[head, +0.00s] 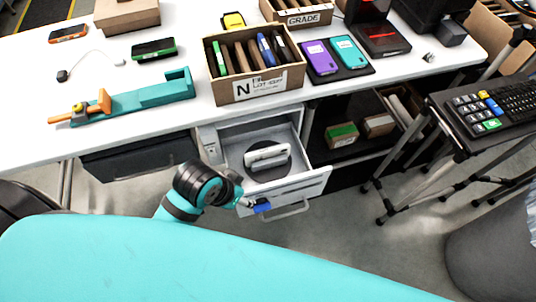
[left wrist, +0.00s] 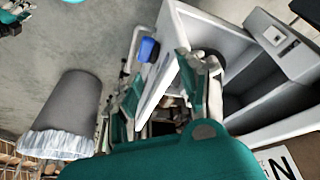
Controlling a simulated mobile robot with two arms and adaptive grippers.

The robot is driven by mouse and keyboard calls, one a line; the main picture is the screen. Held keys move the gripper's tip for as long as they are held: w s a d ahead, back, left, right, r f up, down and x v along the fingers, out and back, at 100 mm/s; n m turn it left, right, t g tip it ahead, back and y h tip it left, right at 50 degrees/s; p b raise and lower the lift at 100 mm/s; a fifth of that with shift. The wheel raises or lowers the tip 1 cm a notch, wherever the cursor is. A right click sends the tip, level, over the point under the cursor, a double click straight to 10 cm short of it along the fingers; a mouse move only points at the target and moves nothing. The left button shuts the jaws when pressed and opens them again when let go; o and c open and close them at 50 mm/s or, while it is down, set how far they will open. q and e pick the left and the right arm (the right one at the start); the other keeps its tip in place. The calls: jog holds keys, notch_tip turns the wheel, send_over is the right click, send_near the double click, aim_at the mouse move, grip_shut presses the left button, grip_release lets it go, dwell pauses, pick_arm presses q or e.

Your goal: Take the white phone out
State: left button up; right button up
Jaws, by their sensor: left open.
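The white phone (head: 267,155) stands on edge on a dark round pad (head: 282,168) inside the open white drawer (head: 309,185) below the table. My left gripper (head: 248,204) is at the drawer's front, lower left of the phone. In the left wrist view, its teal fingers (left wrist: 164,100) are apart, with the drawer's front panel between or just beyond them; contact cannot be told. The phone appears partly hidden behind one finger there. A blue piece (head: 262,205) is at the drawer front and also shows in the left wrist view (left wrist: 148,50). My right gripper is not in view.
The white table (head: 120,125) above holds a phone carton marked N (head: 257,88), purple (head: 319,58) and teal (head: 348,54) phones, and a teal holder (head: 140,100). A shelf (head: 350,155) with boxes is right of the drawer. A bin (head: 490,250) stands at lower right.

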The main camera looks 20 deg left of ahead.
pick_arm(q)
jog(key=w+d, duration=0.1)
jog(key=w+d+m, duration=0.1)
jog(key=w, duration=0.1)
jog(key=w+d+r+m+h, duration=0.1)
jog(key=shift+w+d, duration=0.25)
jog(key=shift+d, duration=0.15)
jog(key=m+g+y, duration=0.2)
jog(key=m+g, duration=0.1)
jog(key=m, duration=0.2)
send_near(267, 149)
jog(key=f, duration=0.4)
jog(key=shift+w+d+f+p, duration=0.3)
jog(key=shift+f, duration=0.6)
jog(key=f, duration=0.4)
jog(key=shift+d+f, duration=0.25)
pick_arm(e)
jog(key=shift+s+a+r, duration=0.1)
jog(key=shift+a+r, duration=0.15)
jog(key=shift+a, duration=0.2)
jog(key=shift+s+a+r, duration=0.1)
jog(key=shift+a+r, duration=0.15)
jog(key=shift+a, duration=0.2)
pick_arm(q)
grip_shut()
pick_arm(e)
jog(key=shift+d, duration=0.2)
